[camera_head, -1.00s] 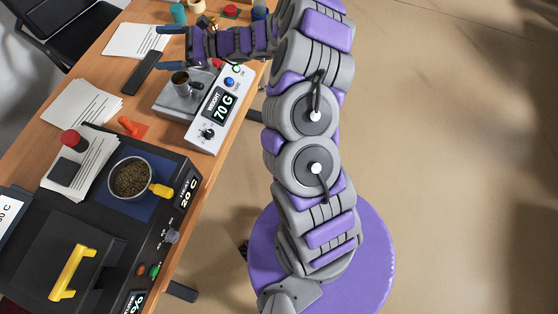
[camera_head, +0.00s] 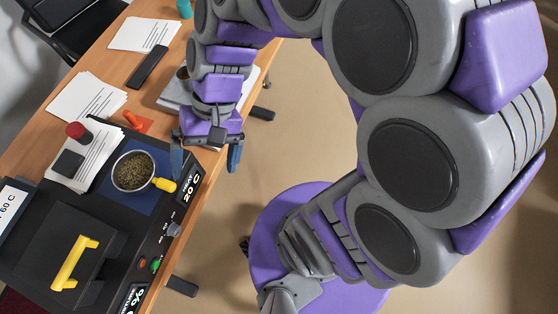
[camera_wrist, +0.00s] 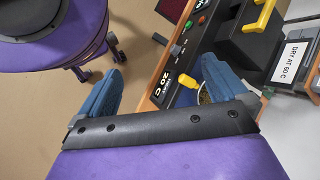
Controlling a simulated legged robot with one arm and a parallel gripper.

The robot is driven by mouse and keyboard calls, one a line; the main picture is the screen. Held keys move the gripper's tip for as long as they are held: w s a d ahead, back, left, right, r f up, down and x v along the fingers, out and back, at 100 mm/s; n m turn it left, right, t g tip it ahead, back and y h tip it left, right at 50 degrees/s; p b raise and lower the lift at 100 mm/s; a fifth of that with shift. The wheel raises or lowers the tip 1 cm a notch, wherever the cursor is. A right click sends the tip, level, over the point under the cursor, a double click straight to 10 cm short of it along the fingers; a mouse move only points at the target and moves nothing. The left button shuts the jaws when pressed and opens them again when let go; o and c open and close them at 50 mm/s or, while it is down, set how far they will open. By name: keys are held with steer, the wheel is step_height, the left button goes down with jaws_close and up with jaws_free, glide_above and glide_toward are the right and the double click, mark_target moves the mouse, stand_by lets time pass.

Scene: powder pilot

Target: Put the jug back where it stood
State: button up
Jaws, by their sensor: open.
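A round metal vessel with a yellow handle (camera_head: 133,172), holding greenish-brown granules, stands upright on a blue pad on the black heater unit. It may be the jug. Its yellow handle also shows in the wrist view (camera_wrist: 187,80), with the bowl mostly hidden by a finger. A small metal cup (camera_head: 182,73), which could also be the jug, is on the scale, almost wholly hidden by my arm. My gripper (camera_head: 205,156) is open and empty, its blue fingers spread at the heater's front right edge, right of the yellow handle. Both fingers also show in the wrist view (camera_wrist: 160,86).
The black heater unit (camera_head: 65,215) has a lid with a yellow handle (camera_head: 74,262) and knobs on its front. The scale (camera_head: 172,92) is mostly behind my arm. Papers, a red-capped item (camera_head: 78,132) and an orange item (camera_head: 133,119) lie nearby.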

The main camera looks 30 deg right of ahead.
steer(key=s+d+n+t+h, duration=0.1)
steer(key=s+d+n+h, duration=0.1)
steer(key=s+d+h, duration=0.3)
steer(key=s+d+f, duration=0.1)
steer(key=s+d, duration=0.2)
steer(key=d, duration=0.3)
steer(key=shift+s+d+t+h, duration=0.25)
steer(key=shift+d+t+h, duration=0.05)
steer(key=shift+h, duration=0.1)
stand_by(0.5)
